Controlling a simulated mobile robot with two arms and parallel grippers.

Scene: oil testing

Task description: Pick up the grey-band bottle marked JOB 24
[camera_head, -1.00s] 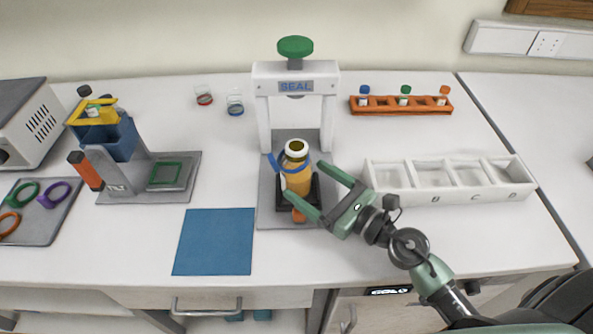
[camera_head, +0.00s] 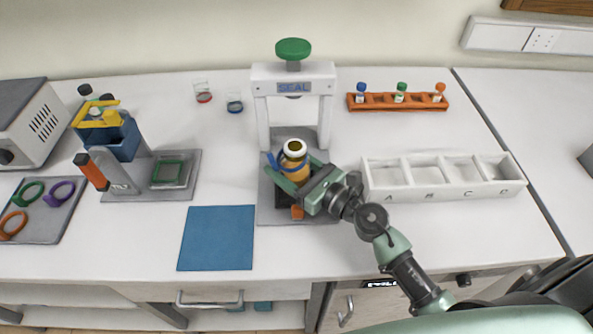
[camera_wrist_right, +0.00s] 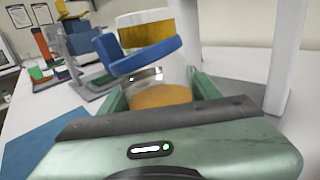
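An amber bottle (camera_head: 294,167) with a white-rimmed neck stands upright in a dark holder on the base of the SEAL press (camera_head: 260,110). A blue band or clip (camera_wrist_right: 143,56) crosses it in the right wrist view. No grey band and no JOB 24 marking can be read. My right gripper (camera_head: 298,172) is at the bottle, one finger on each side. The wrist view shows both fingers close beside the bottle's sides (camera_wrist_right: 160,93), but not whether they press on it. My left gripper is not in view.
A blue mat (camera_head: 216,238) lies left of the press. A white compartment tray (camera_head: 430,193) stands to the right, an orange vial rack (camera_head: 385,107) behind it. A blue device (camera_head: 120,140) and a grey tray of rings (camera_head: 62,222) are at the left.

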